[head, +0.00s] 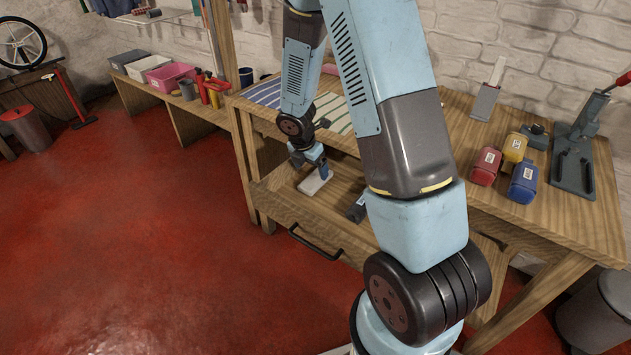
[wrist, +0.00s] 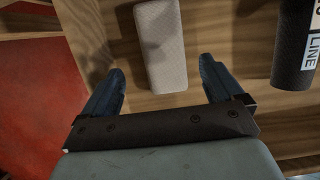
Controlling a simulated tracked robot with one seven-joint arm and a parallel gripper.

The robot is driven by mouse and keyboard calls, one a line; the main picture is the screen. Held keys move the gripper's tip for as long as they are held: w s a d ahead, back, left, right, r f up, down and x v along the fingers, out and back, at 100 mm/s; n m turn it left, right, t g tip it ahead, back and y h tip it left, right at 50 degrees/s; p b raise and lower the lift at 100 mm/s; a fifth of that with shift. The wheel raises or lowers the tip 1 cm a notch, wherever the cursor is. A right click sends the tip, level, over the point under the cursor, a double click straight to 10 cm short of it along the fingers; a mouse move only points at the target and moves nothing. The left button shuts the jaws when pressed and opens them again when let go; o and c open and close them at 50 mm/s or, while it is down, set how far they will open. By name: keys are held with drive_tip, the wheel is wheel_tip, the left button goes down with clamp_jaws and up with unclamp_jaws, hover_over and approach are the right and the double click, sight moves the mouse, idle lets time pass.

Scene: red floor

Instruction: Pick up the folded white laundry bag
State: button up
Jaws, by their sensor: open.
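The folded white laundry bag (head: 315,182) looks like a flat pale block lying in the open wooden drawer (head: 279,208). In the wrist view the bag (wrist: 160,45) is a light grey-white rounded slab on the wood, just ahead of my fingers and between their lines. My gripper (head: 311,163) is over the drawer, close above the bag. In the wrist view my gripper (wrist: 163,82) has its two blue fingers spread wide, with nothing between the tips but bare wood and the bag's near end. I cannot tell the exact height gap.
A dark cylinder with a label (wrist: 294,45) lies in the drawer right of the bag; it also shows in the head view (head: 357,208). The drawer has a black handle (head: 315,243). Red, yellow and blue containers (head: 505,165) stand on the workbench top.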

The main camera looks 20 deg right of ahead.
sight(316, 178)
drive_tip(key=shift+d+x, duration=0.2)
drive_tip(key=shift+x, duration=2.45)
drive_tip(key=shift+r, duration=0.1)
drive_tip(key=c, duration=1.2)
drive_tip(key=shift+o, duration=0.2)
